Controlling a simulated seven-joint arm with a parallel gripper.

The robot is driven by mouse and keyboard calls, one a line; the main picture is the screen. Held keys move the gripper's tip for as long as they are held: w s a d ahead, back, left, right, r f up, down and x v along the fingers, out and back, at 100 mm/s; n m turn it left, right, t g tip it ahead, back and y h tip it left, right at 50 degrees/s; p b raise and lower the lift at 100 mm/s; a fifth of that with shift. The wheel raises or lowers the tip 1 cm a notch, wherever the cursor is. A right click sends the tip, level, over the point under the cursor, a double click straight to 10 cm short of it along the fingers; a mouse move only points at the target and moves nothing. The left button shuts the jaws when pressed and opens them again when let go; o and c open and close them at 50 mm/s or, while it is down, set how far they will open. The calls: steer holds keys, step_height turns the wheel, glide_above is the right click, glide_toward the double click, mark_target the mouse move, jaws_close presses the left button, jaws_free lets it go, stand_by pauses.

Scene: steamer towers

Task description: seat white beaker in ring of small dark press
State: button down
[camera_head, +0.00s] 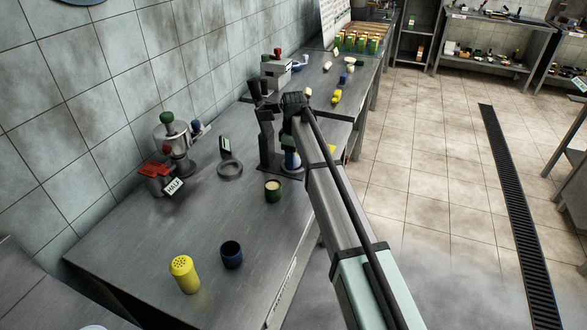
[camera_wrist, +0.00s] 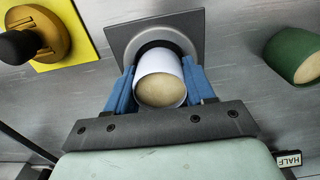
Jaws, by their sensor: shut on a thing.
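The white beaker (camera_wrist: 158,66) has a tan top surface and sits between the blue fingers of my gripper (camera_wrist: 159,72), which are shut on its sides. Its far end overlaps the round grey ring (camera_wrist: 196,35) on the square dark plate of the small press (camera_wrist: 122,32). I cannot tell whether the beaker is down inside the ring or just above it. In the head view the dark press (camera_head: 266,140) stands near the table's right edge. My gripper (camera_head: 291,160) is beside its column, and the beaker is mostly hidden there.
A dark green beaker with tan contents (camera_head: 273,191) stands in front of the press; it also shows in the wrist view (camera_wrist: 297,56). A grey ring stand (camera_head: 229,169) is to its left. The front table is mostly clear.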

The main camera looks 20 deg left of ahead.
steer(key=shift+f, duration=0.15)
steer(key=c, duration=0.5)
jaws_free()
steer(key=shift+o, duration=0.9)
steer(key=shift+s+f, duration=0.1)
steer(key=shift+s, duration=0.05)
steer(key=shift+s, duration=0.1)
step_height(320, 180, up, 14)
steer(key=shift+w, duration=0.3)
